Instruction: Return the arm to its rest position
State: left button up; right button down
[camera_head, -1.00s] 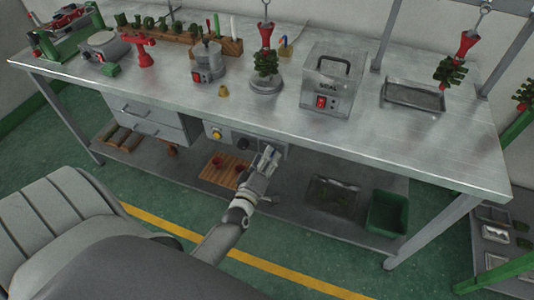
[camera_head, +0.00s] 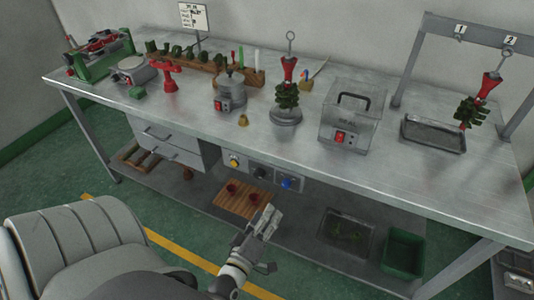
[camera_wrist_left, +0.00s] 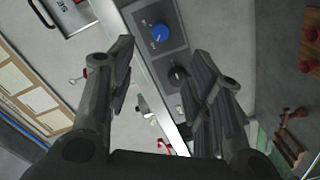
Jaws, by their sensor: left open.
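My left gripper (camera_head: 265,221) is in front of the workbench (camera_head: 345,168), below the level of its top, with nothing held. In the left wrist view its two fingers (camera_wrist_left: 163,75) stand apart with a clear gap. Beyond the gap is the control panel under the bench edge, with a blue knob (camera_wrist_left: 160,32) and a black knob (camera_wrist_left: 178,75). In the head view the blue knob (camera_head: 287,183) sits up and to the right of the gripper, apart from it. My right gripper is not in view.
On the bench stand a SEAL box (camera_head: 352,122), a wax tree on a stand (camera_head: 287,95), a pot (camera_head: 229,92) and a metal tray (camera_head: 433,134). The lower shelf holds a wooden board (camera_head: 240,203) and a green bin (camera_head: 403,250). Green floor lies open in front.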

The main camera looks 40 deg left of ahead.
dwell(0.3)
pick_arm(q)
jog(key=s+d+f+m+g+h, duration=0.2)
jog(key=s+d+f+m+g, duration=0.15)
jog(key=f, duration=0.55)
jog(key=s+d+f+m+g+h, duration=0.1)
jog(key=s+d+f+m+g, duration=0.2)
jog(key=f, duration=0.7)
jog(key=s+d+f+m+g+h, duration=0.25)
jog(key=s+f, duration=0.25)
jog(key=f, duration=0.4)
jog(key=s+a+f+m+g, duration=0.1)
jog(key=s+f+m+g, duration=0.1)
jog(key=s+f, duration=0.2)
jog(key=s+a+f+m+g+y, duration=0.1)
jog(key=s+f+m+g, duration=0.1)
jog(key=s, duration=0.7)
jog(key=s+a+f+m+g, duration=0.1)
jog(key=s+f+m+g, duration=0.1)
jog(key=s+f, duration=0.4)
jog(key=shift+s+f+m+g, duration=0.2)
jog(key=shift+s+m+g, duration=0.2)
jog(key=shift+s+m, duration=0.45)
